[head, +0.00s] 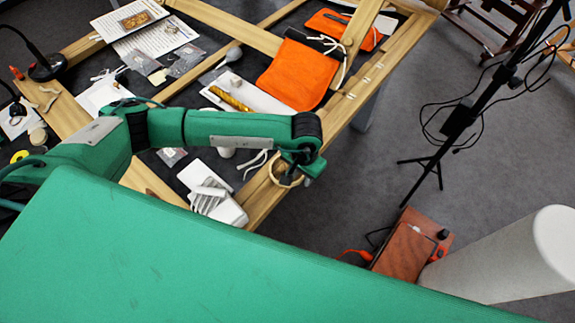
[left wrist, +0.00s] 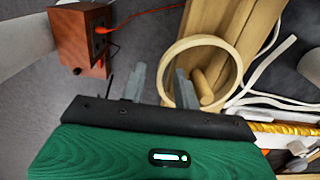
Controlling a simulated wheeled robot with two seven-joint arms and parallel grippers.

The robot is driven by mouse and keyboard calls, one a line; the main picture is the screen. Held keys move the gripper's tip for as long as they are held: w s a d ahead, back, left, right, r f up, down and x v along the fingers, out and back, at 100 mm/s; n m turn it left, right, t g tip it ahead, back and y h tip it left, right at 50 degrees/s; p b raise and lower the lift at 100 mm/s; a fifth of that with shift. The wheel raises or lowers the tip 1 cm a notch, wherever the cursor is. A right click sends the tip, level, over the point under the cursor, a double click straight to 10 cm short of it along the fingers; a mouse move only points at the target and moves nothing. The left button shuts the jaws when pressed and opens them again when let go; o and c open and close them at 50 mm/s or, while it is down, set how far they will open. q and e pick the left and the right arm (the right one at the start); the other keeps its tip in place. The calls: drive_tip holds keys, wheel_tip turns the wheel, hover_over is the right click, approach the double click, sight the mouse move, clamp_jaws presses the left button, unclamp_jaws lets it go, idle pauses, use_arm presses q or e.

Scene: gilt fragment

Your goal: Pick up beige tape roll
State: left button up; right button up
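The beige tape roll (left wrist: 203,40) is a pale ring at the edge of a wooden beam, and it also shows in the head view (head: 284,186) beside my left gripper (head: 302,172). In the left wrist view my left gripper (left wrist: 159,74) is open. Its right finger overlaps the ring's opening and its left finger is outside, so the near part of the rim lies between them. I cannot tell whether either finger touches the roll. My right gripper is not in view.
A wooden peg (left wrist: 203,88) shows through the ring. White straps (left wrist: 262,75) lie beside it. On the frame table are an orange cloth (head: 298,75) and a white box (head: 228,210). A red-brown box (head: 408,250) and black stand (head: 460,120) are on the floor.

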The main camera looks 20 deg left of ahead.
use_arm(q)
drive_tip(key=shift+f, duration=0.1)
clamp_jaws()
